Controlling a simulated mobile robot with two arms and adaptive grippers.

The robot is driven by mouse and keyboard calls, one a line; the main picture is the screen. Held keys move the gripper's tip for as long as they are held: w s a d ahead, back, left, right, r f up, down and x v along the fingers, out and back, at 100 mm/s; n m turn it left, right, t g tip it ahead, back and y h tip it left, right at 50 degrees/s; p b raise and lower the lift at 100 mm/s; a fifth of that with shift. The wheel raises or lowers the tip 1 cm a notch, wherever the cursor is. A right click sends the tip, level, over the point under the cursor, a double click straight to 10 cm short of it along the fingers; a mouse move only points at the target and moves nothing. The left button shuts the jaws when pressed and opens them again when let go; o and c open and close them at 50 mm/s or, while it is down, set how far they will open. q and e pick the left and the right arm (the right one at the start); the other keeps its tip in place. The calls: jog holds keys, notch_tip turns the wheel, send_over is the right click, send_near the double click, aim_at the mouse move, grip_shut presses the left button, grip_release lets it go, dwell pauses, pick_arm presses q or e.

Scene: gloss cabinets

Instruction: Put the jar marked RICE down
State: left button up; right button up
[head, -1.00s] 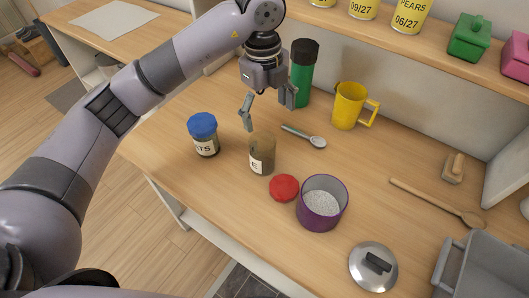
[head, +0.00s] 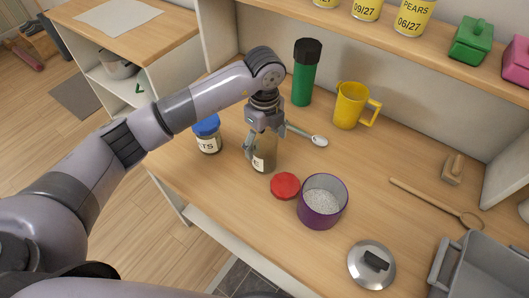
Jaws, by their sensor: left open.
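A brownish see-through jar (head: 264,164) stands upright on the wooden counter; only the letter E of its label shows. My left gripper (head: 262,150) is open and low over this jar, its fingers about the jar's upper part. The gripper hides the jar's top, and I cannot tell whether the fingers touch it. A red lid (head: 284,186) lies on the counter just right of the jar. My right gripper is not in view.
A blue-lidded jar (head: 208,139) stands close on the left. A spoon (head: 308,136), a green bottle (head: 305,76) and a yellow mug (head: 351,106) are behind. A metal lid (head: 371,265), a wooden spoon (head: 437,203) and a grey tray (head: 487,270) lie right.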

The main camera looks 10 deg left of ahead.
pick_arm(q)
notch_tip(320, 180, down, 5)
jog(key=shift+w+r+p, duration=0.15)
jog(key=shift+p, duration=0.3)
jog(key=shift+r, duration=0.1)
jog(key=c, duration=1.5)
